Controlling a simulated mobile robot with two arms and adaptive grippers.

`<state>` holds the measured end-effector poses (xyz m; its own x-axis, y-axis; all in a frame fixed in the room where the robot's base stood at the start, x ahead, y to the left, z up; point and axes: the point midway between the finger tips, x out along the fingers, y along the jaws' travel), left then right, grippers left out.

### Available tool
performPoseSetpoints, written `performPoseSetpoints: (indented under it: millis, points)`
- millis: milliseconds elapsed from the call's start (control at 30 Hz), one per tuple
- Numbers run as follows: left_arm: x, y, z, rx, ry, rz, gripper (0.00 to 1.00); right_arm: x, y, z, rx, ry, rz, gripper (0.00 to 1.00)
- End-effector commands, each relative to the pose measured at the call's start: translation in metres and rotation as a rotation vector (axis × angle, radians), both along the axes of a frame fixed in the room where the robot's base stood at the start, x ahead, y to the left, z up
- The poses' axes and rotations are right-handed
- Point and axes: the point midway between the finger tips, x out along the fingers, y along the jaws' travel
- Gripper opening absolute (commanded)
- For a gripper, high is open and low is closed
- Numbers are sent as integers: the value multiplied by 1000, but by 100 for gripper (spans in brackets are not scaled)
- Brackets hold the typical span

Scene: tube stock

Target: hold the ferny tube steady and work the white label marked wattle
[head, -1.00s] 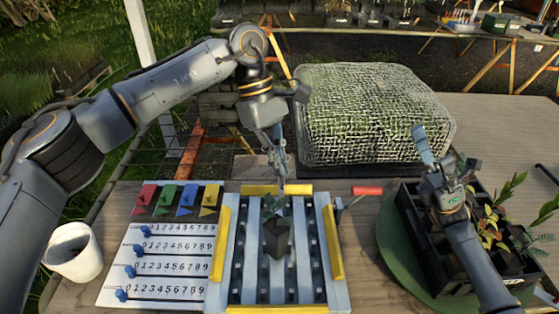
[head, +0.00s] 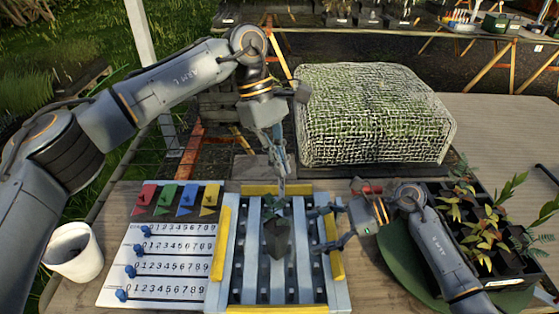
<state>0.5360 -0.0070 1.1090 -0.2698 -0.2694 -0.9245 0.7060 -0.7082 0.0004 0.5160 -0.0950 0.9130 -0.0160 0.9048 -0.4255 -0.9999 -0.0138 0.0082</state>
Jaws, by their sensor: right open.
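A dark tapered tube (head: 277,240) with a small green plant (head: 271,206) at its top leans in the slotted rack (head: 325,288). I cannot tell for certain that it is the ferny one. My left gripper (head: 282,182) points down just behind the plant; its fingers show nearly edge-on, so its opening and any contact are unclear. My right gripper (head: 322,230) is open and empty, its fingers spread over the rack's right side, pointing left toward the tube. I cannot make out a white label marked wattle.
A number board (head: 170,285) with coloured flags and blue sliders lies left of the rack. A white cup (head: 75,262) stands at far left. A dark crate (head: 515,285) of plants sits on a green disc (head: 398,262) at right. A mesh-covered block (head: 375,115) stands behind.

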Motion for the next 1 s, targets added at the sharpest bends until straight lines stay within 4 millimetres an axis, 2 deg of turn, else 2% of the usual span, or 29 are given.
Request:
performPoseSetpoints:
  millis: [267,800,1000]
  points:
    - [0,0,0,0,0,0,0,4,5,-16,-61,-8,-14,82]
    - [0,0,0,0,0,0,0,4,69,-50,-61,-7,-12,82]
    - [0,0,0,0,0,0,0,4,82,-57,-60,-9,-14,82]
